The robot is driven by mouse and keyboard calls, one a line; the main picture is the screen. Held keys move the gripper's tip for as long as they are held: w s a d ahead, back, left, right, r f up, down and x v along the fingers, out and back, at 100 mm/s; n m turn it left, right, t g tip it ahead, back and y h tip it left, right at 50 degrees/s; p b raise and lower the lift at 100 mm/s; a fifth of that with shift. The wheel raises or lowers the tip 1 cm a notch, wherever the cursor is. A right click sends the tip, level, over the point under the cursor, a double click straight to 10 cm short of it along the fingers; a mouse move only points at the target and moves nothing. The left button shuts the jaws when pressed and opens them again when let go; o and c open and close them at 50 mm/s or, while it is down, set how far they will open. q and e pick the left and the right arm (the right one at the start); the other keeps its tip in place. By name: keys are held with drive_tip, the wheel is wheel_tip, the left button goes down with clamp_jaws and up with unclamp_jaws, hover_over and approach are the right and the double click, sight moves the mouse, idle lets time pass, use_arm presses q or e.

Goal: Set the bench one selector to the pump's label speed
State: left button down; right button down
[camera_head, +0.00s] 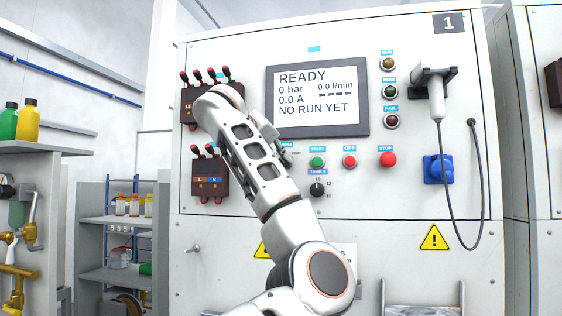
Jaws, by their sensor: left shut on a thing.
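The bench one panel (350,215) fills the middle, with a plate marked 1 (449,23) at its top right. My left arm rises across the panel's left half. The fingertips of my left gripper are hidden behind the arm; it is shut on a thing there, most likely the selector. A small blue label (287,145) and a sliver of dark shape show at the arm's right edge. A black TIME knob (317,189) with numbers around it stands clear of the arm. The pump's label cannot be made out. My right gripper is not in view.
The screen (318,99) reads READY, 0 bar, NO RUN YET. START (318,162), OFF (350,160) and STOP (387,159) buttons lie close right of the arm. Terminal blocks (209,181) sit left. A corded handset (435,95) and blue socket (437,169) are right.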

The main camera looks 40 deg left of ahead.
use_arm(q)
drive_tip(key=m+g+y+b, duration=0.1)
drive_tip(key=m, duration=0.1)
drive_tip(key=shift+w+d+m, duration=0.1)
drive_tip(key=shift+m, duration=0.2)
drive_tip(key=m+y, duration=0.1)
drive_tip(key=m, duration=0.1)
drive_tip(key=m+g+y, duration=0.1)
drive_tip(key=shift+w+d+m+g+b, duration=0.1)
drive_tip(key=shift+d+m+g+b, duration=0.1)
drive_tip(key=shift+m+g+b, duration=0.15)
drive_tip(key=shift+d+m+g+y+b, duration=0.1)
drive_tip(key=shift+m+g+y+b, duration=0.25)
drive_tip(key=shift+m+y, duration=0.85)
drive_tip(key=shift+d+m+g+y+b, duration=0.15)
drive_tip(key=shift+m+y+b, duration=0.4)
drive_tip(key=shift+m, duration=1)
drive_tip(key=shift+y, duration=0.25)
drive_tip(key=shift+a, duration=0.1)
drive_tip(key=c, duration=2.1)
unclamp_jaws()
drive_tip(key=shift+c, duration=0.2)
